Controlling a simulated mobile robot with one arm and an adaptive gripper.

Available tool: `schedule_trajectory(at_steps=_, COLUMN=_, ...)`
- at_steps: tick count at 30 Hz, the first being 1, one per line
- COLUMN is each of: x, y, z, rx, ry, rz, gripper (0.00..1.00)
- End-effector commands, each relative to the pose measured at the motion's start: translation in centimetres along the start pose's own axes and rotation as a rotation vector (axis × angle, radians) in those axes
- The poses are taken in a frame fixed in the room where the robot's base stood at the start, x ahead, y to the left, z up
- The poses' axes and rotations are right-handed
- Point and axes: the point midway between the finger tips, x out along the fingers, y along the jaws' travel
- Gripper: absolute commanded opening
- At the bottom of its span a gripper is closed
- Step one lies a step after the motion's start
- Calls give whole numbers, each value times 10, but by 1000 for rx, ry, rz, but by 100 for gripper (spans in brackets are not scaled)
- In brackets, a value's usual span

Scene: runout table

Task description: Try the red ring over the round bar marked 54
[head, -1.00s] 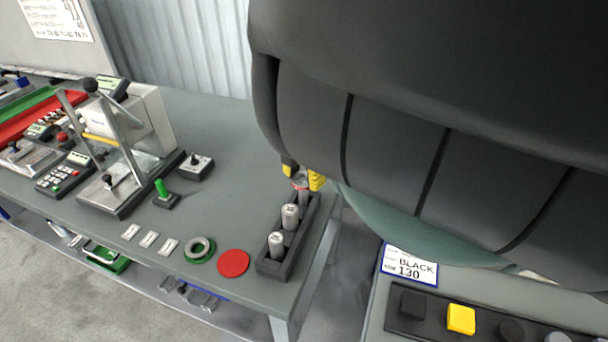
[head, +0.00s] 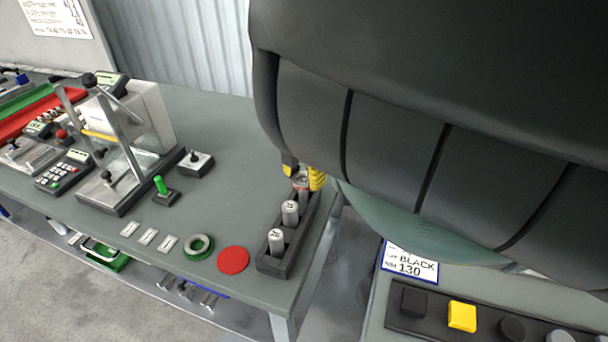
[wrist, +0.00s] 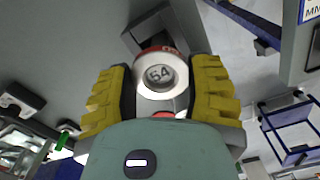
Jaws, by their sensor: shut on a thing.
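My gripper (wrist: 160,90) is shut on the red ring (wrist: 142,53), which has a red outside and a pale face. In the wrist view the grey end of the round bar marked 54 (wrist: 159,75) shows inside the ring's hole, roughly centred. I cannot tell whether the ring is around the bar or just above it. In the head view my gripper (head: 303,179) is at the far end of a dark rack (head: 273,266), largely behind my arm. Two other upright grey bars stand in the rack, one in the middle (head: 290,214) and one at the near end (head: 277,243).
A green ring (head: 188,252) and a flat red disc (head: 233,260) lie left of the rack. Several small pale labels (head: 148,237) lie further left, before a lever press (head: 128,170). The table's right edge runs close beside the rack.

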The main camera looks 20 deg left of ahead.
Motion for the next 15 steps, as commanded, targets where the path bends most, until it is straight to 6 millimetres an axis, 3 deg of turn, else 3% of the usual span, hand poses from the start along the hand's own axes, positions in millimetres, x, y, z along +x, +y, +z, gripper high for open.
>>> schedule_trajectory(at_steps=9, x=1, y=0, z=0, rx=1, ry=0, rz=1, gripper=12)
schedule_trajectory(at_steps=10, x=1, y=0, z=0, rx=1, ry=0, rz=1, gripper=58)
schedule_trajectory(at_steps=15, x=1, y=0, z=0, rx=0, ry=0, rz=0, gripper=76)
